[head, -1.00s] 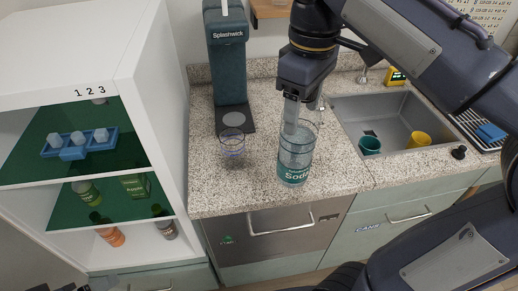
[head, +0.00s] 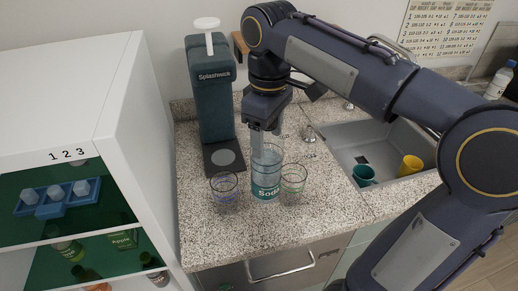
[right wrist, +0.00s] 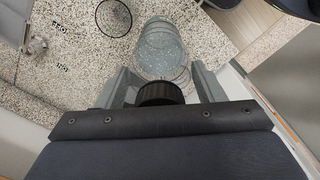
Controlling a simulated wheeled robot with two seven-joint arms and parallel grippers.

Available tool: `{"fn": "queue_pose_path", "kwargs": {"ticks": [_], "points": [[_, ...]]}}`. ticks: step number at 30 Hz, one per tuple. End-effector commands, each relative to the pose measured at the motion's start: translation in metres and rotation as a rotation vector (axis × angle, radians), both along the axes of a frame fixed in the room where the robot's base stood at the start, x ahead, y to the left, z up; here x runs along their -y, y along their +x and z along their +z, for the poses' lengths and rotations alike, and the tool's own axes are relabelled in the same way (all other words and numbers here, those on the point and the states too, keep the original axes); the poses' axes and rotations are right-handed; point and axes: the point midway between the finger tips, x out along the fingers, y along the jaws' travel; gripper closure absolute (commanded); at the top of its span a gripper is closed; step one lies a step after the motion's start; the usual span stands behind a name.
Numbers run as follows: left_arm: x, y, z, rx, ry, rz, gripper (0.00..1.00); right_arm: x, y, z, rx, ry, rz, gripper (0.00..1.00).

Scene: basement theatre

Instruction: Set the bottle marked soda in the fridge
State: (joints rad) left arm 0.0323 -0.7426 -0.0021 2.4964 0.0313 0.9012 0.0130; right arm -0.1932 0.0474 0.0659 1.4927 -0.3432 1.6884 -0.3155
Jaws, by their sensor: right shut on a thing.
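The clear bottle marked Soda (head: 265,191), with a teal label, is upright over the speckled counter, between two clear glasses. My right gripper (head: 266,130) comes down from above and is shut on its top. In the right wrist view the black cap (right wrist: 160,93) sits between the fingers, with the clear bottle body (right wrist: 163,48) beyond it. I cannot tell whether the bottle's base touches the counter. A white open-fronted cabinet (head: 117,110) marked 1 2 3, with green-backed shelves holding drinks, is at left; I cannot tell whether it is the fridge. My left gripper is out of view.
The left glass (head: 225,193) and right glass (head: 293,184) stand close beside the bottle. A dark Splashwick dispenser (head: 214,105) stands behind. A sink (head: 375,143) with two cups is at right. A blue rack (head: 58,196) sits on the cabinet's upper shelf. The front counter (head: 240,240) is bare.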

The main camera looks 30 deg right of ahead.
Motion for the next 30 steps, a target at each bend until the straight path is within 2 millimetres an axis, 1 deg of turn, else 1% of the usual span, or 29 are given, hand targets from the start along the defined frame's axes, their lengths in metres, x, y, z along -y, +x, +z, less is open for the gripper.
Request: {"fn": "queue_pose_path", "kwargs": {"ticks": [1, 3, 7, 17, 21, 24, 30], "points": [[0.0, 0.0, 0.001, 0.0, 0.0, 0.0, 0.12, 0.001, 0.008, -0.008, -0.004, -0.001, -0.001, 0.95], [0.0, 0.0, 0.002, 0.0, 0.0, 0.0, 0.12, 0.003, 0.017, -0.019, -0.003, -0.001, -0.001, 0.95], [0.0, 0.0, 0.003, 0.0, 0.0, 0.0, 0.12, 0.005, 0.031, -0.037, -0.002, 0.0, -0.001, 0.95], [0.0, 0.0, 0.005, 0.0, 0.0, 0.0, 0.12, 0.008, 0.051, -0.061, -0.001, 0.0, 0.0, 0.95], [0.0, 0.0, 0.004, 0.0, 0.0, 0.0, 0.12, 0.008, 0.05, -0.08, 0.0, 0.0, 0.0, 0.95], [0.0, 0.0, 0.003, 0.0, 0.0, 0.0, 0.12, 0.008, 0.05, -0.088, 0.001, 0.001, 0.0, 0.95], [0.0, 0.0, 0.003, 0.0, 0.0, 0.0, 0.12, 0.007, 0.05, -0.089, 0.003, 0.001, 0.0, 0.95]]}}
